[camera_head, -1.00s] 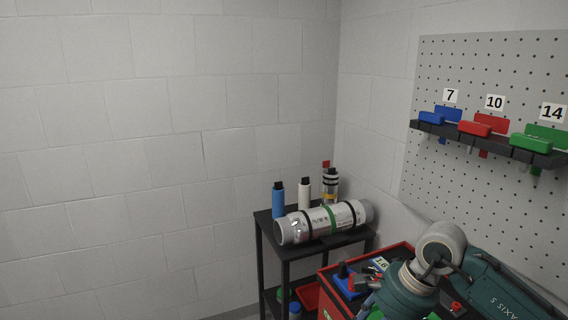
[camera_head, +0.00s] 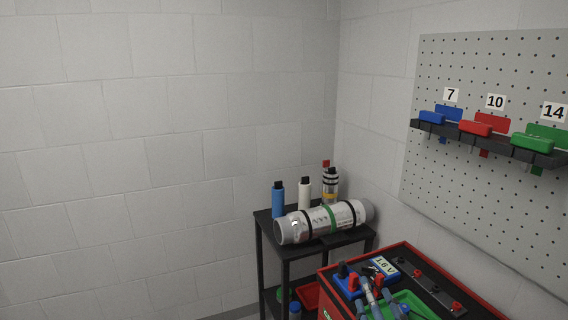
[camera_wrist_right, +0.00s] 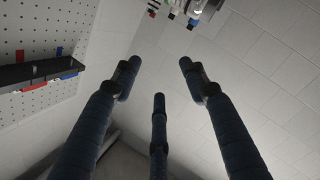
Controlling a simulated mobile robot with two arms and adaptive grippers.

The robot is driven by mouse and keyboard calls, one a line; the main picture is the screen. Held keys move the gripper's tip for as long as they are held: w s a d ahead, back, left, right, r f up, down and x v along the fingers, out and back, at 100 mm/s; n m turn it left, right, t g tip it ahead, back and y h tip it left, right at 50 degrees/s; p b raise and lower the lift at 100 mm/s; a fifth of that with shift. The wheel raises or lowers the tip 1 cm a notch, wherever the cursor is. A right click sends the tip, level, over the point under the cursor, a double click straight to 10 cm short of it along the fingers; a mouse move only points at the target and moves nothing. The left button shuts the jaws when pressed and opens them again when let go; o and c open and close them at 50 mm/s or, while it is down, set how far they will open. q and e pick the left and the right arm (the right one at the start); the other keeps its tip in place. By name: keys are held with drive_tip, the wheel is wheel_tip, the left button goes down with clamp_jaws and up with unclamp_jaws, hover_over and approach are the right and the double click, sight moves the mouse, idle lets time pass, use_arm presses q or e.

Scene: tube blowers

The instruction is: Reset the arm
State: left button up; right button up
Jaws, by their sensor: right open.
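My right gripper (camera_head: 378,287) shows at the bottom edge of the head view, its dark blue-grey fingers pointing up in front of the red cart. In the right wrist view, the three fingers of my right gripper (camera_wrist_right: 160,76) are spread apart with nothing between them. Its palm and the rest of my right arm are out of the head view. My left gripper is in no view.
A red tool cart (camera_head: 407,246) holds a blue holder, a green tray and a 1.6 V box (camera_head: 384,266). A black side table (camera_head: 262,216) carries a silver cylinder (camera_head: 313,222) and several bottles. A pegboard (camera_head: 480,70) with bins hangs right. The left wall area is clear.

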drive_tip(key=s+d+f+m+g+h, duration=0.1)
drive_tip(key=s+d+f+m+g, duration=0.15)
drive_tip(key=s+f+g, duration=0.4)
drive_tip(key=s+d+f+m+g+h, duration=0.1)
drive_tip(key=s+f+m, duration=0.3)
drive_tip(key=f, duration=0.6)
drive_tip(key=s+a+f+m+g+y, duration=0.1)
drive_tip(key=s+f+m+g, duration=0.2)
drive_tip(key=s, duration=0.6)
drive_tip(key=s+f+g+y, duration=0.1)
drive_tip(key=s+f+g, duration=0.3)
drive_tip(key=s+f, duration=0.6)
drive_tip(key=f, duration=2.1)
drive_tip(key=s+d+f+g, duration=0.2)
drive_tip(key=s+f, duration=1.5)
drive_tip(key=shift+s+d+f+h, duration=0.2)
drive_tip(key=shift+s+d+h, duration=0.05)
drive_tip(key=shift+d+h, duration=0.05)
